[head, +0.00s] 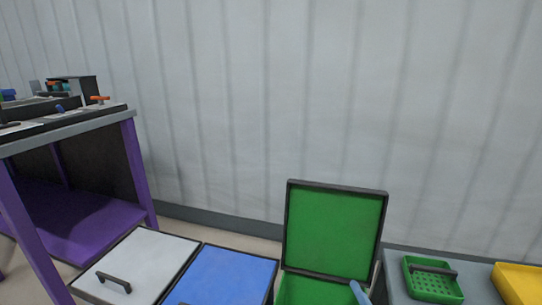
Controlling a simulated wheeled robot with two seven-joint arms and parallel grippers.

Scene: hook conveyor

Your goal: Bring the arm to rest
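Neither of my grippers shows in the head view. A pale blue piece (359,292) juts up at the bottom edge, in front of the green bin; too little of it shows to tell what it is. The green bin (315,291) has its green lid (333,229) standing open and upright. The white lid has a black handle.
A purple bench (85,231) with several tools and parts on its top stands at the left. A grey table (395,274) at the lower right bears a green basket (432,287) with a dark handle and a yellow tray (518,284). A pale ribbed wall (300,100) closes the back.

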